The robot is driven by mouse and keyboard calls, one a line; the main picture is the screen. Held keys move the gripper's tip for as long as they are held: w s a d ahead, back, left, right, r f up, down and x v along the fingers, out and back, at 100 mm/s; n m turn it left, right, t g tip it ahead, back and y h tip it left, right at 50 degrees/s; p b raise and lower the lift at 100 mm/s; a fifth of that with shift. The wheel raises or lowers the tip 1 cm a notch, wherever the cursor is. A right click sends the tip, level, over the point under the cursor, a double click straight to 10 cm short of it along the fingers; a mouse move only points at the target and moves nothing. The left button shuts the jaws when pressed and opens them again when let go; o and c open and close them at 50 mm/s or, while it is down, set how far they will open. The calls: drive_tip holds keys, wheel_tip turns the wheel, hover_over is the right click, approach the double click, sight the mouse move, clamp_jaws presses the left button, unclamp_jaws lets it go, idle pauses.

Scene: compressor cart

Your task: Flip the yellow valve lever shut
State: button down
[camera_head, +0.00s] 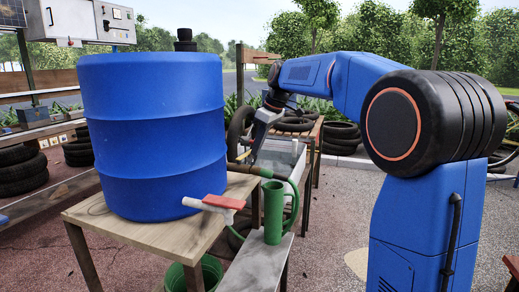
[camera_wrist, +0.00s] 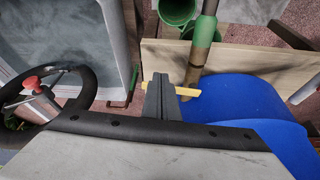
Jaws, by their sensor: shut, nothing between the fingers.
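The yellow lever (camera_wrist: 187,92) shows in the wrist view as a thin flat bar lying crosswise by the brown pipe (camera_wrist: 194,68). My gripper (camera_wrist: 160,80) is shut and empty, and its fingers cover part of the lever. I cannot tell whether they touch it. In the head view my gripper (camera_head: 253,153) reaches down by the pipe end, just right of the blue barrel (camera_head: 150,135). The lever is too small to make out there.
A red-handled tap (camera_head: 222,202) sticks out of the barrel over the wooden table (camera_head: 135,237). A green can (camera_head: 273,212) stands on a grey bench (camera_head: 255,268) beside it. A green hose joins the pipe. A grey tub (camera_head: 285,157) stands behind.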

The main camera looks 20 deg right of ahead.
drive_tip(key=shift+w+a, duration=0.2)
drive_tip(key=shift+w, duration=0.3)
idle(0.3)
drive_tip(key=shift+a, duration=0.15)
drive_tip(key=shift+s+a, duration=0.5)
drive_tip(key=shift+a, duration=0.05)
